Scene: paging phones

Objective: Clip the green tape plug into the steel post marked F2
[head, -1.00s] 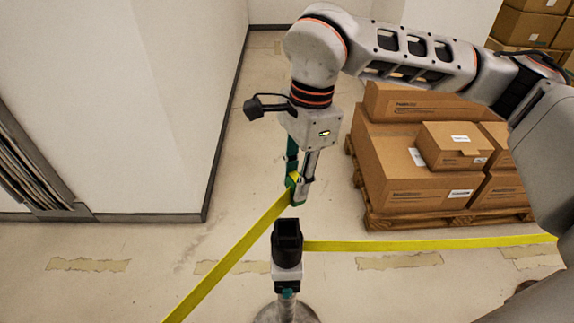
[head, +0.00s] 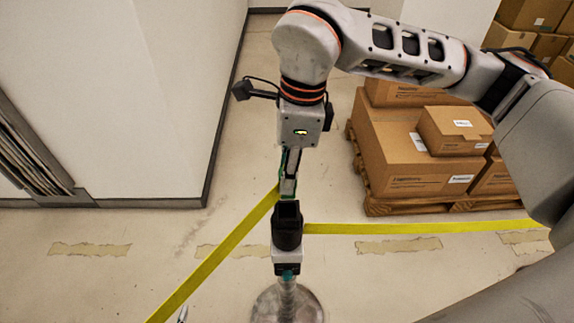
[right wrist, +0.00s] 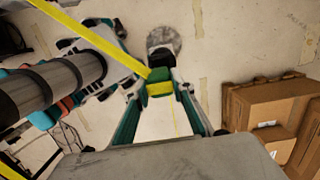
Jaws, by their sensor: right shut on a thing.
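My right gripper (head: 288,187) is shut on the green tape plug, which shows between the fingers in the right wrist view (right wrist: 159,76). In the head view the fingers mostly hide the plug. Yellow tape (head: 222,244) runs from the plug down to the left. The steel post has a black head (head: 287,226) and a round base (head: 287,304). The gripper tips appear just above or behind the head; I cannot tell whether plug and post touch. The black head also shows just past the plug in the right wrist view (right wrist: 161,58). No F2 mark is legible. My left gripper is not visible.
A second yellow tape (head: 420,228) stretches from the post head to the right. Cardboard boxes (head: 395,150) stand on a wooden pallet (head: 400,208) at the right. A white wall (head: 175,110) stands at the left.

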